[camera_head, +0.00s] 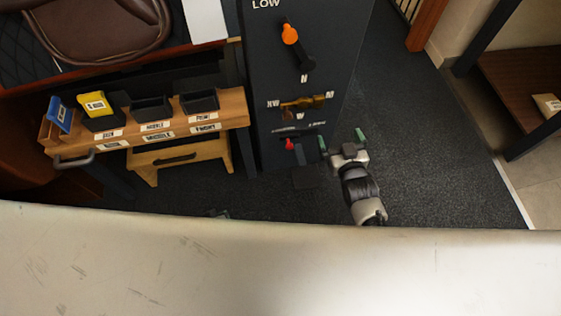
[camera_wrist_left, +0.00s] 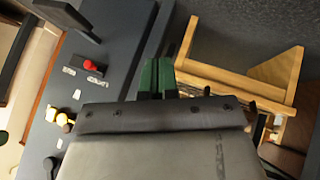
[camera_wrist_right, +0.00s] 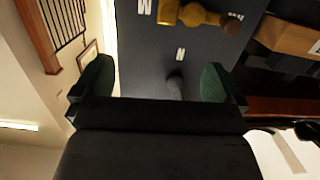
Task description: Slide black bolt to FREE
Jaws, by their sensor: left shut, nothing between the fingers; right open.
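A dark narrow bar (camera_head: 298,127), which may be the black bolt, lies across the dark control panel (camera_head: 345,40) beside small white lettering too small to read. Whether it stands at FREE cannot be told. My right gripper (camera_head: 341,140) is open and empty, just right of the panel's lower part; its green fingers also show apart in the right wrist view (camera_wrist_right: 158,80). My left gripper (camera_wrist_left: 158,76) is shut and empty, its green fingertips together beside the panel. In the head view only a bit of it shows above the pale front edge.
The panel also carries an orange-knobbed black lever (camera_head: 290,34), a brass handle (camera_head: 303,103) and a red knob (camera_head: 289,145). A wooden rack (camera_head: 235,108) with labelled bins and a wooden step stool (camera_head: 180,156) stand left. Carpet (camera_head: 430,170) is clear on the right.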

